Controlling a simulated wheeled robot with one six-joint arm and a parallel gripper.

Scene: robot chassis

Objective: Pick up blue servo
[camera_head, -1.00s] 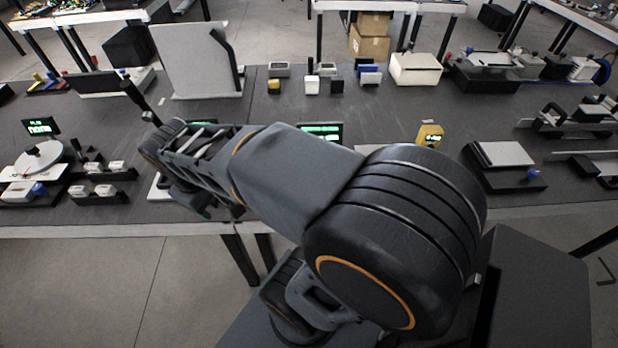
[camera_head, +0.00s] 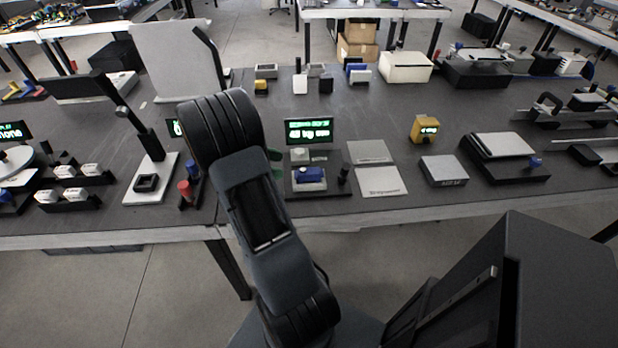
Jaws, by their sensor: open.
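A small blue block that looks like the blue servo (camera_head: 310,174) sits on a light base in a dark fixture on the near part of the table. A lit display (camera_head: 309,131) with green and white text stands just behind it. My arm rises left of this fixture and hides part of the table there. My gripper does not show in the current head view. Another blue piece (camera_head: 355,66) stands among small boxes at the back of the table.
Two grey plates (camera_head: 381,181) and a grey box (camera_head: 444,170) lie right of the fixture, with a yellow device (camera_head: 424,129) behind. Left of my arm are a red cylinder (camera_head: 185,190) and a white stand (camera_head: 150,190) with a dark post. The table's middle back is fairly clear.

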